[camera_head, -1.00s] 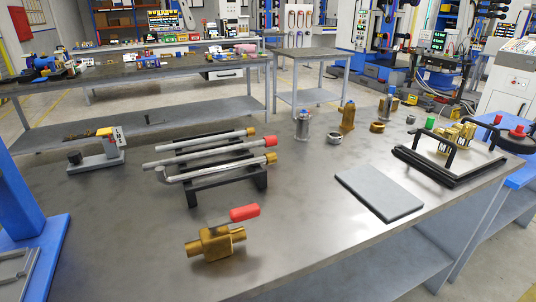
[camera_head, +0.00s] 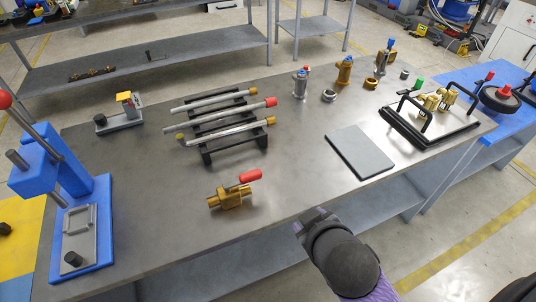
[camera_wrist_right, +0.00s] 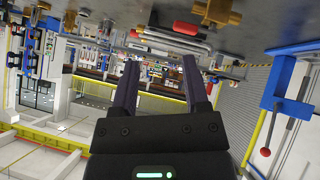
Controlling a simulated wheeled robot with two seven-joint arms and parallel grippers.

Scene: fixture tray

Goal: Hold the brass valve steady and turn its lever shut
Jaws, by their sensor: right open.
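The brass valve (camera_head: 230,201) lies on the grey table in the head view, near its front edge. Its lever has a red handle (camera_head: 250,176) that reaches up and to the right, roughly along the valve body. My right gripper (camera_head: 306,222) is at the table's front edge, right of and below the valve, and touches nothing. In the right wrist view its two dark fingers (camera_wrist_right: 159,62) are apart with nothing between them. The brass body (camera_wrist_right: 218,12) and red handle (camera_wrist_right: 185,28) show at the top there, beyond the fingers. My left gripper is in neither view.
A black rack (camera_head: 206,156) with several pipes stands behind the valve. A grey plate (camera_head: 359,152) lies to the right, a black-framed tray (camera_head: 433,132) beyond it. A blue press (camera_head: 92,220) stands at the left. The table around the valve is clear.

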